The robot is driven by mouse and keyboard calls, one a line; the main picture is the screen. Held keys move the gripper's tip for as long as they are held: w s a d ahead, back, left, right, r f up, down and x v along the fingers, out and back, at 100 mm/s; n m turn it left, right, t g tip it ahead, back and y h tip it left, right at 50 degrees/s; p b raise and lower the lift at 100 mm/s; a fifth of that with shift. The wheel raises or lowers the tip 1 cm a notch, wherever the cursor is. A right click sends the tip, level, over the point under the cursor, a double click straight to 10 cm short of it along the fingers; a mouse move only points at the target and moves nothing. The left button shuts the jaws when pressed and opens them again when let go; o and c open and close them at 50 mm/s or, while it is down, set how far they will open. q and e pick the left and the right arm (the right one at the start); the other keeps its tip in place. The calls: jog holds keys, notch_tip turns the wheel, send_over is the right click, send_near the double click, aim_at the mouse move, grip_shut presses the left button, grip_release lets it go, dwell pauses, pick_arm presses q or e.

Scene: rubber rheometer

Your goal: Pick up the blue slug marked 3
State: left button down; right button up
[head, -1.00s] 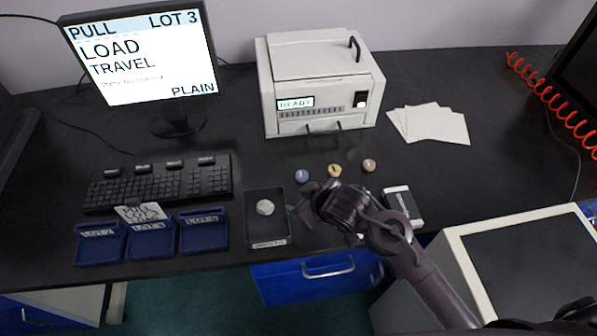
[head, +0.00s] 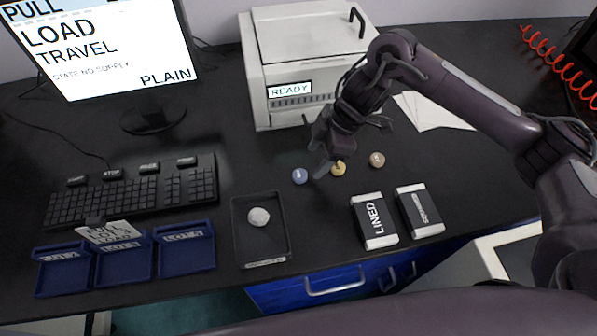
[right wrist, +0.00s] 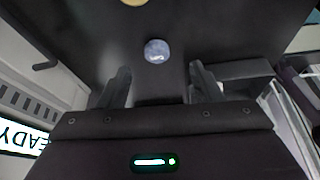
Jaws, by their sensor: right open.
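The blue slug (head: 300,176) lies on the black bench, left of a yellow slug (head: 338,168) and a tan slug (head: 377,160). Its mark is too small to read. In the right wrist view the blue slug (right wrist: 156,51) sits beyond and between the open fingers. My right gripper (head: 318,160) is open and empty, just above and right of the blue slug, apart from it. In the right wrist view its two fingers (right wrist: 158,82) are spread. My left gripper is not in view.
A black tray (head: 282,240) holding a pale grey slug (head: 258,217) stands front left of the blue slug. The white rheometer (head: 262,95) reads READY behind. Blue lot trays (head: 185,270) and a keyboard (head: 135,190) are left.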

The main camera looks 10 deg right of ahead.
aim_at(301, 174)
jog(key=x, duration=0.4)
jog(key=p+x, duration=0.1)
jog(key=x, duration=0.1)
jog(key=shift+w+a+f, duration=0.25)
jog(key=shift+w+a, duration=0.05)
jog(key=shift+a, duration=0.1)
jog(key=c, duration=1.1)
jog(key=shift+o, duration=0.2)
jog(key=shift+r, duration=0.1)
